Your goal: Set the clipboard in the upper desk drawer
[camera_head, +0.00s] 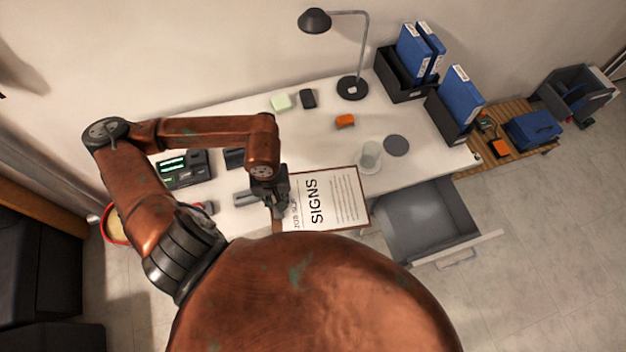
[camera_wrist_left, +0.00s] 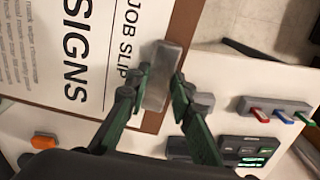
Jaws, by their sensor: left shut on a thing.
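The clipboard (camera_head: 349,194) has a brown board, a metal clip and a white sheet with the words "JOB SLIP" and "SIGNS". It is at the desk's front edge; I cannot tell whether it touches the desktop. My left gripper (camera_head: 277,203) is shut on its clip end. In the left wrist view the fingers (camera_wrist_left: 158,88) are on either side of the grey clip (camera_wrist_left: 163,75), and the clipboard (camera_wrist_left: 80,50) extends to the upper left. The desk drawer (camera_head: 428,217) is pulled out, right of the clipboard, and looks empty. My right gripper is not in view.
Blue binders (camera_head: 460,92) stand at the right, dark devices (camera_head: 183,169) at the left. Floor right of the drawer is clear.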

